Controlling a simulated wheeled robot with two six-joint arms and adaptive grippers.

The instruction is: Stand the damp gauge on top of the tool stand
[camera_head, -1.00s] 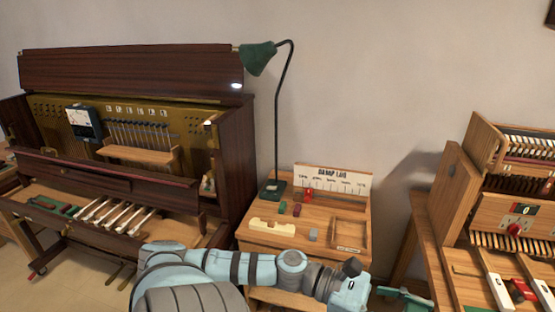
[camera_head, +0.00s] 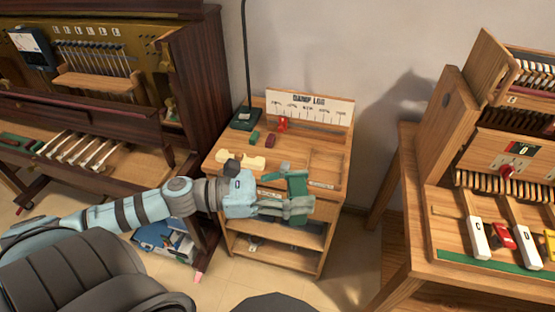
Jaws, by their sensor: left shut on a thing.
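My left gripper (camera_head: 285,205) is in front of the small wooden desk, below the level of its top in the picture. It is shut on a green thing (camera_head: 297,184), whose full shape the fingers partly hide. A dark box with a white dial face (camera_head: 27,42), which looks like a gauge, is at the upper left on the open piano, far from the gripper. A wooden ledge with a row of thin rods (camera_head: 100,83) is beside it; I cannot tell which thing is the tool stand. My right gripper is out of view.
The desk (camera_head: 222,148) carries a DAMP LOG board (camera_head: 310,106), a lamp base (camera_head: 246,119), small red and green pieces, a cream block (camera_head: 240,160) and a grey cube (camera_head: 285,168). A wooden key bench (camera_head: 440,213) stands at the right. Floor shows between desk and bench.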

